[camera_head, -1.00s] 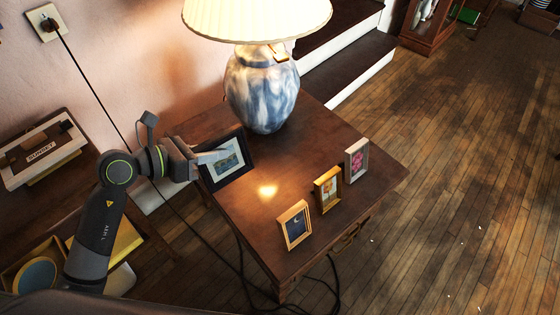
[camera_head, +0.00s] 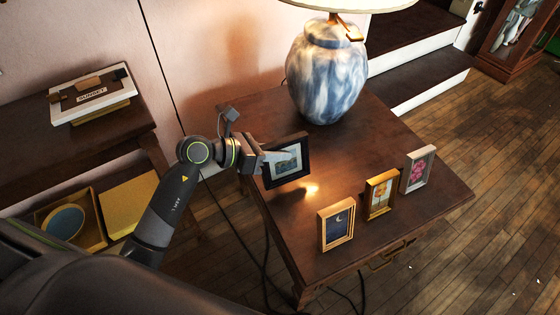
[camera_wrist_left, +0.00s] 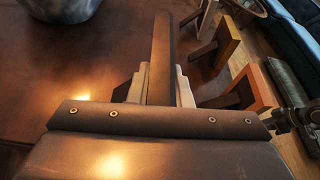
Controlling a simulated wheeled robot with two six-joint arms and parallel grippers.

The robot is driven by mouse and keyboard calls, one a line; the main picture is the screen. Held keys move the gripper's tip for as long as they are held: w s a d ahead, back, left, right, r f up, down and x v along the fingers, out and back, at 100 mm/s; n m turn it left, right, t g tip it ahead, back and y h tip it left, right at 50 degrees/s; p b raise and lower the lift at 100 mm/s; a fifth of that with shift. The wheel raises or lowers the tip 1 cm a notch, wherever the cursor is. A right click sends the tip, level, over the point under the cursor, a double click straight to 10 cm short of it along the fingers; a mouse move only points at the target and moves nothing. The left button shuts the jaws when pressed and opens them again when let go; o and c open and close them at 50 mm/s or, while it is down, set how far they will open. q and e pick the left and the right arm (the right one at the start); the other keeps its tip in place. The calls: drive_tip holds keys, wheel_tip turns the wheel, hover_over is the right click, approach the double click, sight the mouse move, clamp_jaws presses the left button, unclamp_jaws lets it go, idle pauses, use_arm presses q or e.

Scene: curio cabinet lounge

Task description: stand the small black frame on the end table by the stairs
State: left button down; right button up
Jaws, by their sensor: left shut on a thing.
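The small black frame (camera_head: 286,163) has a white mat and a landscape picture. It is upright at the left edge of the end table (camera_head: 330,222), over or on the top; I cannot tell whether its base touches. My left gripper (camera_head: 268,158) is shut on its left side. In the left wrist view the black frame (camera_wrist_left: 163,60) is seen from above as a dark bar between the fingers (camera_wrist_left: 160,88). The stairs (camera_head: 415,60) rise behind the table.
A blue-and-white lamp (camera_head: 328,75) stands at the table's back. A moon frame (camera_head: 336,226), a gold flower frame (camera_head: 380,195) and a silver pink-flower frame (camera_head: 418,170) stand along the front right. A shelf (camera_head: 65,150) is at left. The table's middle is bare.

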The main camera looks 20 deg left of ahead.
use_arm(q)
wheel_tip(320, 180, down, 4)
drive_tip(key=shift+r+b, duration=0.25)
drive_tip(key=shift+b, duration=0.2)
drive_tip(key=shift+f, duration=0.1)
drive_tip(key=c, duration=1.3)
unclamp_jaws()
use_arm(e)
drive_tip(key=shift+w+a+r+t, duration=0.15)
drive_tip(key=shift+w+r+t, duration=0.15)
drive_tip(key=shift+r, duration=0.2)
